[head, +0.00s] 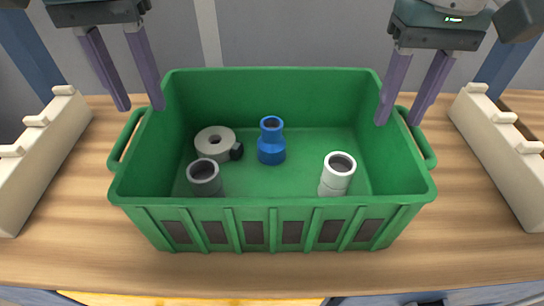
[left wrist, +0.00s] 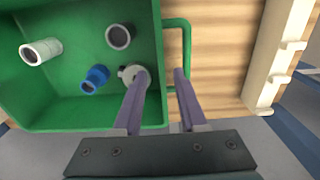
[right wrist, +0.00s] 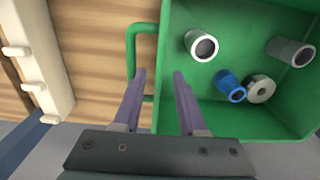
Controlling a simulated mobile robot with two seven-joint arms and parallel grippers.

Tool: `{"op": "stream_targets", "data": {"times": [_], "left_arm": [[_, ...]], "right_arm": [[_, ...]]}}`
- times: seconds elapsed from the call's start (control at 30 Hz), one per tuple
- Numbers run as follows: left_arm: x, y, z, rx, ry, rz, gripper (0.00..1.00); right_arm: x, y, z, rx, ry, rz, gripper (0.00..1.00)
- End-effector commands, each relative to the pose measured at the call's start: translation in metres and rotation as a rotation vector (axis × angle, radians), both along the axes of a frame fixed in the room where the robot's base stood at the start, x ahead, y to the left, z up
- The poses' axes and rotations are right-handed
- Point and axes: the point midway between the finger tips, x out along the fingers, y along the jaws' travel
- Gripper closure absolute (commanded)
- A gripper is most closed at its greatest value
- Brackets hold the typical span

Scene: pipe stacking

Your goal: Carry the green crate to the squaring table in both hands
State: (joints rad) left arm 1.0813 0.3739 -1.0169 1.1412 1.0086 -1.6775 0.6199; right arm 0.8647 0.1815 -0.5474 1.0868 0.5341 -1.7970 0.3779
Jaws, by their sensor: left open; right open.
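The green crate (head: 290,208) stands on a wooden table, with a loop handle on each short side. Inside are a grey pipe piece (head: 204,177), a light ring-shaped piece (head: 214,141) with a dark part, a blue fitting (head: 271,142) and a white pipe piece (head: 338,174). My left gripper (head: 142,108) is open above the crate's left end, near the left handle (head: 124,140); in the left wrist view its fingers appear either side of the crate wall (left wrist: 158,70). My right gripper (head: 398,122) is open near the right handle (head: 418,140). Both grippers hold nothing.
The wooden table (head: 60,240) has bare strips left and right of the crate. A cream notched rack (head: 45,145) stands at the left and another (head: 497,145) at the right. Something yellow (head: 190,299) shows below the front edge.

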Motion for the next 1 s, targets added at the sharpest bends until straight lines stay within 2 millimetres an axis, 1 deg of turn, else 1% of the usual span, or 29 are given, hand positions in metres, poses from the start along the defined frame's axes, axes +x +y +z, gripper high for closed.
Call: {"op": "stream_targets", "data": {"times": [0.1, 0.3, 0.43, 0.63, 0.93, 1.0], "left_arm": [[-0.001, 0.000, -0.022, 0.001, 0.005, 0.001, 0.59], [-0.001, 0.000, -0.057, 0.001, 0.005, 0.001, 0.59], [-0.001, 0.000, -0.072, 0.001, 0.004, 0.001, 0.59], [0.000, 0.000, -0.083, 0.001, 0.001, -0.001, 0.59], [-0.001, 0.000, -0.084, 0.001, 0.001, -0.001, 0.59], [0.000, 0.000, -0.084, 0.001, 0.001, -0.001, 0.67]], "right_arm": [[-0.001, 0.000, -0.021, -0.001, 0.005, 0.000, 0.59], [-0.001, 0.000, -0.057, -0.001, 0.004, 0.000, 0.59], [-0.001, 0.000, -0.071, 0.000, 0.003, 0.000, 0.59], [0.000, 0.000, -0.082, -0.001, 0.000, 0.000, 0.59], [0.000, 0.000, -0.083, -0.001, -0.002, 0.001, 0.59], [0.000, 0.000, -0.083, -0.001, -0.001, 0.000, 0.67]]}}
